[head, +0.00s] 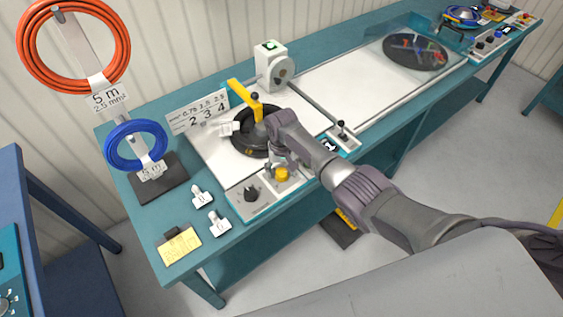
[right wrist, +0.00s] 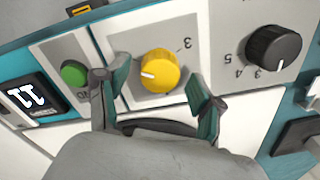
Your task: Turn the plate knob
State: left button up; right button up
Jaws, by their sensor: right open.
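The yellow knob (head: 282,174) sits on the white control panel at the front edge of the bench. In the right wrist view the yellow knob (right wrist: 160,71) shows a white pointer mark directed left. My right gripper (head: 277,168) is open over it; in the wrist view its fingers (right wrist: 150,80) stand on either side of the knob with gaps, not touching it. A black knob (head: 250,194) with a numbered scale is beside it, and this black knob (right wrist: 273,55) also shows at upper right in the wrist view. My left gripper is not in view.
A green button (right wrist: 74,73) and a small display (right wrist: 34,97) lie left of the yellow knob in the wrist view. A black round plate (head: 246,132) with a yellow arm is behind my gripper. Orange (head: 75,88) and blue (head: 108,150) cable coils hang at the left.

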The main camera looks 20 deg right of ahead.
aim_at(282, 172)
notch_tip(282, 172, up, 12)
jog(key=shift+f, duration=0.15)
dwell(0.6)
